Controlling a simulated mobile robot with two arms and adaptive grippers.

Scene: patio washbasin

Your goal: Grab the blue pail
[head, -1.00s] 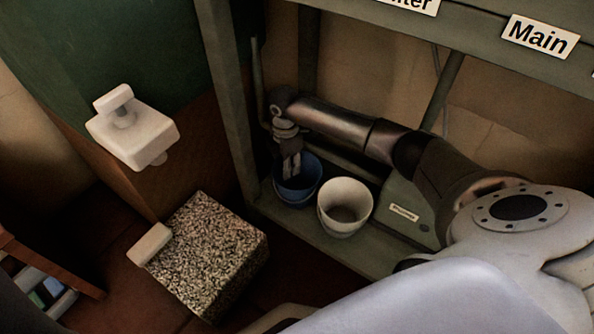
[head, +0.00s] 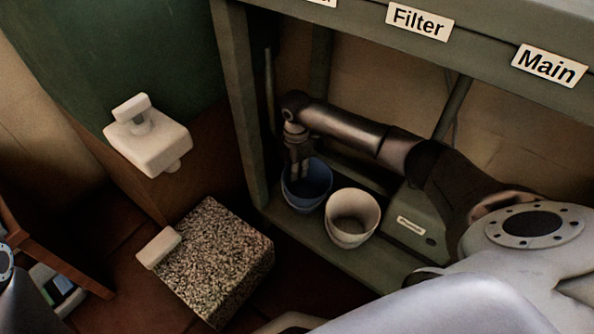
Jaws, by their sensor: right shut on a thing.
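The blue pail (head: 314,196) stands on the low shelf under the green-grey bench, beside a white pail. My right gripper (head: 300,176) reaches down at the pail's far left rim from above. It is shut on the blue pail, with the fingers partly inside the pail's mouth. The exact contact at the rim is dark and small. My left gripper is not in view.
The white pail (head: 352,219) stands close on the right of the blue one. A box with a label (head: 412,226) is right of it. The bench post (head: 241,120) is on the left. A speckled stone block (head: 220,259) stands on the floor.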

